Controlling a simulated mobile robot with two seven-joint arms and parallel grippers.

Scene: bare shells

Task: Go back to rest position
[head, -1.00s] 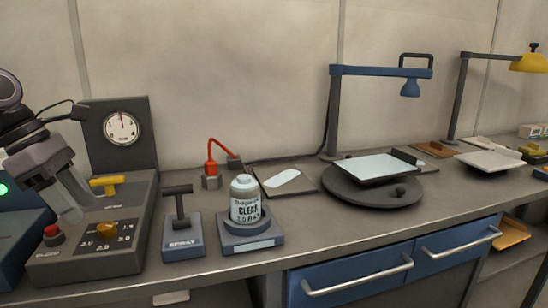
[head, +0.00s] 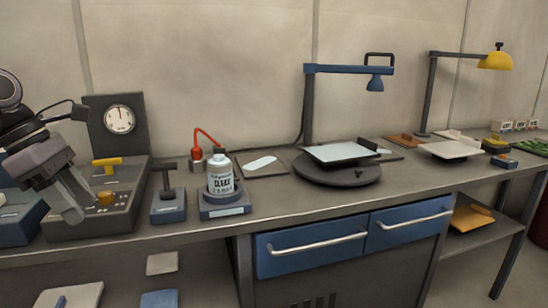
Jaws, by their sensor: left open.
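My left gripper (head: 72,203) comes in from the left edge, in front of the control box (head: 125,222) with the round gauge (head: 119,119). Its fingers point down and it is open, with nothing seen between them. It covers part of the box's left side. My right gripper is not in the head view.
A white bottle (head: 220,174) stands on a small base beside the SPRAY lever block (head: 168,206). A dark turntable (head: 338,174) with a pale plate sits under a blue lamp (head: 348,69). Blue drawers (head: 310,244) front the bench (head: 440,187). A yellow lamp (head: 494,61) stands at right.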

